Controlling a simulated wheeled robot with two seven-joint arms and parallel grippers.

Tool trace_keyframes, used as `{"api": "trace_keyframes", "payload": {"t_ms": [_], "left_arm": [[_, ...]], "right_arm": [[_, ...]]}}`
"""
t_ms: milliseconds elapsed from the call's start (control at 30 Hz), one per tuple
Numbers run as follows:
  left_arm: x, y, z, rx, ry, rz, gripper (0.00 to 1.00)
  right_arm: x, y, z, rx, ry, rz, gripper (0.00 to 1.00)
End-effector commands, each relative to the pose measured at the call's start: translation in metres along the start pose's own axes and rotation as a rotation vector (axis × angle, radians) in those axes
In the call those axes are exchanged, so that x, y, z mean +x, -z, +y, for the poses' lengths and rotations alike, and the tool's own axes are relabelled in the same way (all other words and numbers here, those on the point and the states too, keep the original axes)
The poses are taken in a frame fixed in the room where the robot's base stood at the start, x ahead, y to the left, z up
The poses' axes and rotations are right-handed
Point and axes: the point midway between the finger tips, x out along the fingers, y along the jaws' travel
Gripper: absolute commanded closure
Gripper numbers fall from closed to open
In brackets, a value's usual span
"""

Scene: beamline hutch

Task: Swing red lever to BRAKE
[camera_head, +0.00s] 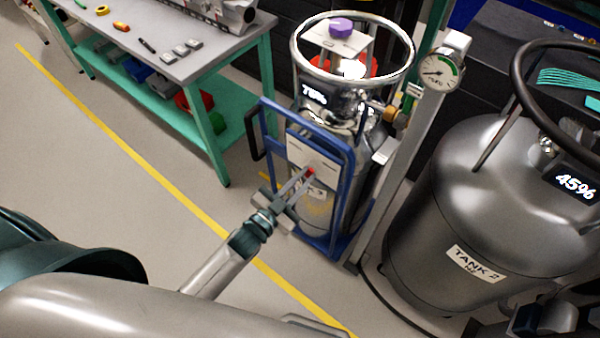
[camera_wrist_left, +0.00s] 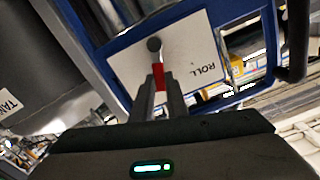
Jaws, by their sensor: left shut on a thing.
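The red lever (camera_wrist_left: 159,76) sits on a white plate (camera_wrist_left: 200,52) on the blue cart frame. In the left wrist view the plate reads ROLL beside the lever, and the lever's dark round pivot shows beyond its red part. No BRAKE marking is readable. My left gripper (camera_head: 305,179) is shut on the lever, its two fingers on either side of it. In the head view only a small red bit of the lever (camera_head: 311,171) shows at the fingertips. The fingers hide part of the plate.
The blue cart (camera_head: 345,190) carries a silver tank (camera_head: 375,150) marked 78%. A gauge post (camera_head: 403,150) and a large grey tank (camera_head: 490,210) stand to its right. A green-legged bench (camera_head: 210,62) is at the upper left. Open floor with a yellow line lies left of the cart.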

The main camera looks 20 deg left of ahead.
Motion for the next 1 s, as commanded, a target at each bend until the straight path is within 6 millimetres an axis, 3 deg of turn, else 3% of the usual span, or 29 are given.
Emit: {"api": "trace_keyframes", "payload": {"t_ms": [400,933,1000], "left_arm": [[0.000,-0.002,0.014,0.246,0.000,0.000,1.00],[0.000,-0.003,0.015,0.282,0.000,0.000,1.00],[0.000,-0.003,0.016,0.282,0.000,0.000,0.75]], "right_arm": [[0.003,0.000,-0.001,0.000,0.001,0.001,0.69],[0.004,0.000,-0.001,0.000,0.001,0.001,0.69],[0.004,0.000,-0.001,0.000,0.001,0.001,0.69]]}}
